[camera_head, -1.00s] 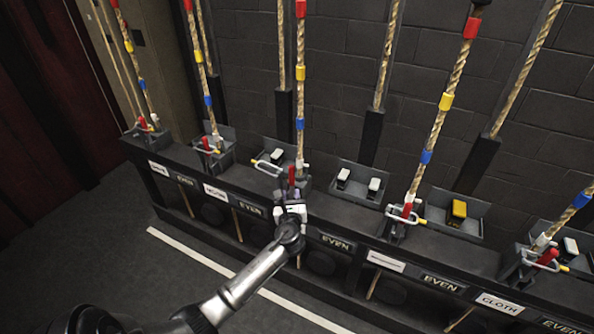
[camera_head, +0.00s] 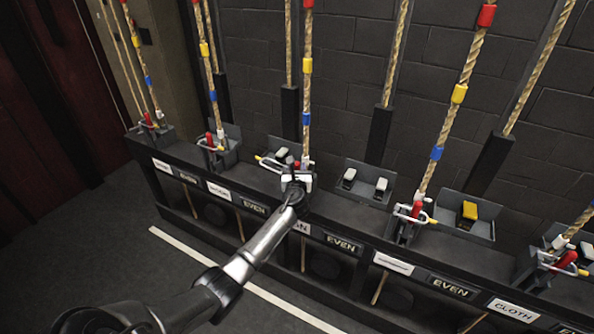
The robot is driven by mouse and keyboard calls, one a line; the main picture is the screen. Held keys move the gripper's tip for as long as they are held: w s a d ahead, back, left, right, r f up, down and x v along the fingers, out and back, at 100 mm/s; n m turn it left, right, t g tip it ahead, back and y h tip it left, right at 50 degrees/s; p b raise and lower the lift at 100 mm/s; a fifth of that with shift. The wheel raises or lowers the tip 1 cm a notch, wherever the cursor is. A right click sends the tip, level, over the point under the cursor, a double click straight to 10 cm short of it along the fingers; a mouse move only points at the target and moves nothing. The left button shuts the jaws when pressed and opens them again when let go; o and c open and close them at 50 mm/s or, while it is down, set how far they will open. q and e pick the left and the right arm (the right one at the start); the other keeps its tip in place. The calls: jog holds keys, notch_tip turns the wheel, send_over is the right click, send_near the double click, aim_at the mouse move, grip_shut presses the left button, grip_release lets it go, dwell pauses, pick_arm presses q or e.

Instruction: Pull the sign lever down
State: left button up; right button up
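The label ending in "GN" (camera_head: 301,227) is on the front of the black rail near the middle, partly covered by my arm. Above it, a rope with red, yellow and blue bands (camera_head: 307,95) runs down to the lever station. My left gripper (camera_head: 297,181) is at that station, at the foot of the rope, with its pale fingertips around where the lever is. The lever's red handle is mostly hidden by the gripper. I cannot tell whether the fingers touch or hold it. My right gripper is not in view.
Similar lever stations with red handles and banded ropes stand along the rail, one at right (camera_head: 417,210) and one at left (camera_head: 210,140). A yellow block (camera_head: 470,210) and white blocks (camera_head: 381,186) sit in trays between. The "CLOTH" label (camera_head: 514,309) is at lower right. Dark floor lies in front.

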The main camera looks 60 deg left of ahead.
pick_arm(q)
jog(key=shift+x, duration=0.8)
jog(key=shift+c, duration=0.2)
grip_shut()
